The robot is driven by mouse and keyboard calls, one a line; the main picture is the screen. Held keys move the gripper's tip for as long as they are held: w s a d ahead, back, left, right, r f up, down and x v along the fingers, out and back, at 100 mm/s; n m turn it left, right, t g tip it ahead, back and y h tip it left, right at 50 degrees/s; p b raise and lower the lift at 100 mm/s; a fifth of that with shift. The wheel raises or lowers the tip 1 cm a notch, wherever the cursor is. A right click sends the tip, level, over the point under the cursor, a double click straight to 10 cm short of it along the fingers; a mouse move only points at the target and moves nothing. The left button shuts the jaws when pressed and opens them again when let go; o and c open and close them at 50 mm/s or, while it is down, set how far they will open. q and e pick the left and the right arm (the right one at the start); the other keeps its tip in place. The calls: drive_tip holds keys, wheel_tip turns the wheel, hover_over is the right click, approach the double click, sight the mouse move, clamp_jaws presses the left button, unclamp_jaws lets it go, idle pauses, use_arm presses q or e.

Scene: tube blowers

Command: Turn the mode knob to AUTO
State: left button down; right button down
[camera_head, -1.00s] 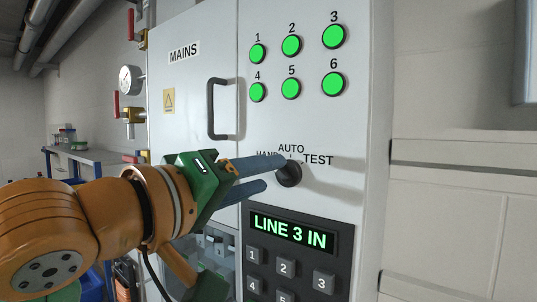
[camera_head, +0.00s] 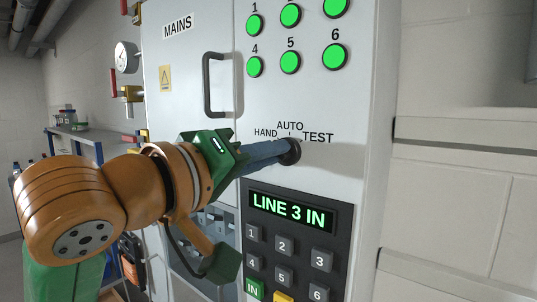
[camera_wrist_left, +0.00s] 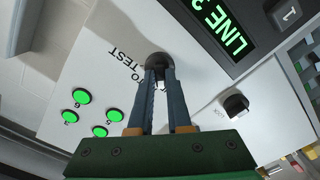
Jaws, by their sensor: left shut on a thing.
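The dark round mode knob (camera_head: 291,151) sits on the grey cabinet face, just below the AUTO label (camera_head: 290,126). HAND (camera_head: 265,133) is printed to its left and TEST (camera_head: 318,138) to its right. My left gripper (camera_head: 283,152) reaches in from the left with its blue-grey fingers closed on the knob. In the left wrist view, the fingertips (camera_wrist_left: 159,73) are on either side of the knob (camera_wrist_left: 158,60). The fingers hide much of the knob, so I cannot tell which label it points to. My right gripper is not in view.
Green round buttons (camera_head: 290,62) are above the knob. A keypad with a LINE 3 IN display (camera_head: 287,212) is close below. A door handle (camera_head: 208,83) sticks out at the left.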

use_arm(q)
drive_tip(key=shift+s+r+m, duration=0.1)
drive_tip(key=shift+r+m, duration=0.05)
drive_tip(key=shift+m, duration=4.35)
drive_tip(key=c, duration=0.9)
unclamp_jaws()
drive_tip(key=shift+d, duration=0.1)
drive_tip(key=shift+o, duration=0.2)
drive_tip(key=b+v, duration=0.4)
drive_tip(key=v, duration=0.3)
